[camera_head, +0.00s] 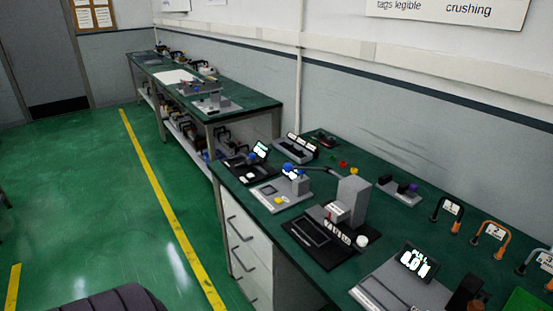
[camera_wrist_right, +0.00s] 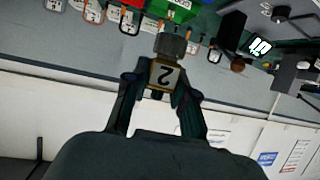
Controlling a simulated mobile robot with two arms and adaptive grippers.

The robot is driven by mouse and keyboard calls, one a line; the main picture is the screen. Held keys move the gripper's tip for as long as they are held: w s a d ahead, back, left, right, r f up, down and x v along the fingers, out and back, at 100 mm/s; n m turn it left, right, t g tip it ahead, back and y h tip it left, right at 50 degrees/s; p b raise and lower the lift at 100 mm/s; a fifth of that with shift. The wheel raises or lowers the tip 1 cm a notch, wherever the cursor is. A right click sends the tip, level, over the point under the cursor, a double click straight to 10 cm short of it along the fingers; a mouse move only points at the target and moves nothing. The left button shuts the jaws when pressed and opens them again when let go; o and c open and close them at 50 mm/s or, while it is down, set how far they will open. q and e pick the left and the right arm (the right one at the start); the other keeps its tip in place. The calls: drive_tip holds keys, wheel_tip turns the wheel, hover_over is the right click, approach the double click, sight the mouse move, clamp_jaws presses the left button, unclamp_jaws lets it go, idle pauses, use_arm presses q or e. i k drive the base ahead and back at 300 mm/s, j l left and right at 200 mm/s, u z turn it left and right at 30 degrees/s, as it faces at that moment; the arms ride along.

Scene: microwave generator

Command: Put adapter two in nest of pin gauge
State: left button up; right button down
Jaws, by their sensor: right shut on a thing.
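My right gripper (camera_wrist_right: 162,88) is shut on adapter two, a small block with a grey round end and a tan-edged label reading "2" (camera_wrist_right: 167,76). The adapter sits between both fingertips, above the table edge in the right wrist view. In the head view, a grey instrument with a blue knob (camera_head: 270,191) and a grey column device on a black base (camera_head: 353,195) stand on the near green bench (camera_head: 395,225). I cannot tell which of these is the pin gauge, and no nest is clearly visible. My left gripper is out of view.
A scale-like device with a lit display (camera_head: 418,262) stands at the near right. Padlock-like items with tags (camera_head: 492,232) line the bench's right side. Open green floor (camera_head: 140,225) lies left.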

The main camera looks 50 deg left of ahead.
sight(268, 191)
drive_tip(key=j+u, duration=0.2)
drive_tip(key=u, duration=0.2)
drive_tip(key=i+j+u, duration=0.1)
drive_tip(key=u, duration=0.3)
drive_tip(key=i+j+u, duration=0.15)
drive_tip(key=u, duration=0.25)
drive_tip(key=i+u, duration=0.15)
drive_tip(key=u, duration=0.25)
drive_tip(key=j, duration=0.05)
